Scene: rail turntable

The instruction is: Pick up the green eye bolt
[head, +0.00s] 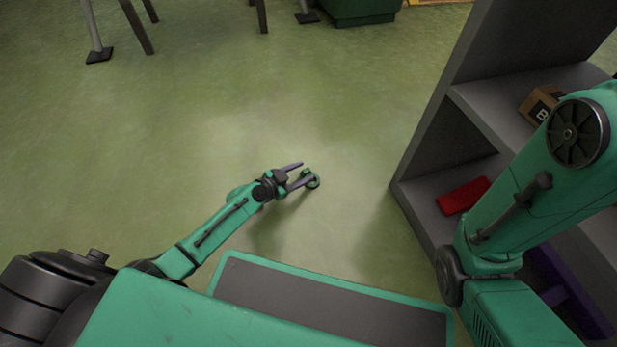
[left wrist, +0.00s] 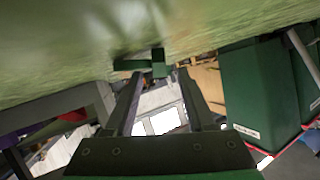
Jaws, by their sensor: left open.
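The green eye bolt (head: 314,181) is on the green floor in front of me, at the fingertips of my left gripper (head: 306,171). It is partly hidden by one finger in the head view. In the left wrist view the eye bolt (left wrist: 158,63) shows as a dark green piece just beyond the open fingertips, roughly between them. My left gripper is open, its two fingers apart, low over the floor. I cannot tell whether a finger touches the bolt. My right arm is at the right, but its gripper is not in view.
A grey shelf unit (head: 421,190) stands at the right, with a red item (head: 462,195) and a cardboard box (head: 541,103) on it. Table or chair legs (head: 137,27) and a green bin (head: 362,10) are at the back. The floor around the bolt is clear.

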